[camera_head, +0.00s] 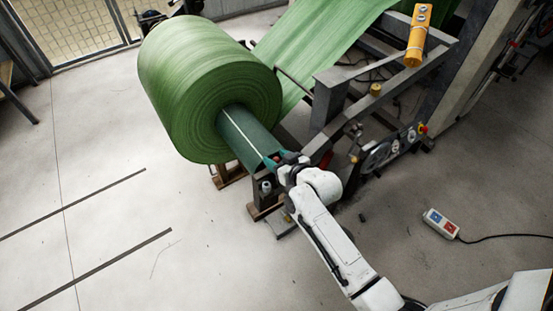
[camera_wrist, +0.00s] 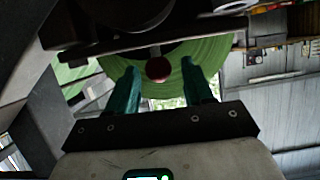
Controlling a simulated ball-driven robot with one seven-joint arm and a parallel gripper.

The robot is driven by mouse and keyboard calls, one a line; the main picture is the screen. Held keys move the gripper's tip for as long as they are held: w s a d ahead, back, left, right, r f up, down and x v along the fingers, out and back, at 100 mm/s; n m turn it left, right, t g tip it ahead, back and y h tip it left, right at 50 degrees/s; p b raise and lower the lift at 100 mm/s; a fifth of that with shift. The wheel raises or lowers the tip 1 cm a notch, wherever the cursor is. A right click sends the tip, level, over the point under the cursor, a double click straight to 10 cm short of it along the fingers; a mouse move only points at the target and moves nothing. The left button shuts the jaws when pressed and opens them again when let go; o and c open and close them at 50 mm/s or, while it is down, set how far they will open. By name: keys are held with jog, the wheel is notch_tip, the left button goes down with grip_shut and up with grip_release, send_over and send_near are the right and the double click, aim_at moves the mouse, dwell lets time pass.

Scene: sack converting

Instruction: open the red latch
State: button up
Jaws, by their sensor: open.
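The red latch shows in the wrist view as a dark red round knob (camera_wrist: 158,69), below a dark round part of the stand. In the head view a small bit of red (camera_head: 277,157) shows at the end of the roll's shaft, mostly hidden by my gripper. My gripper (camera_head: 271,161) is at the shaft end of the green roll (camera_head: 205,90). In the wrist view my gripper (camera_wrist: 159,72) has its two teal fingers apart, one on each side of the knob. Gaps show between the fingers and the knob, and I see no contact.
The grey machine frame (camera_head: 345,110) stands close on the right of my gripper, with an orange control box (camera_head: 418,35) above it. A pendant with blue and red buttons (camera_head: 440,223) lies on the floor at the right. The floor at the left is mostly clear.

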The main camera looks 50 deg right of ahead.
jog(key=shift+w+f, duration=0.1)
jog(key=shift+w, duration=0.15)
jog(key=shift+c, duration=0.4)
grip_shut()
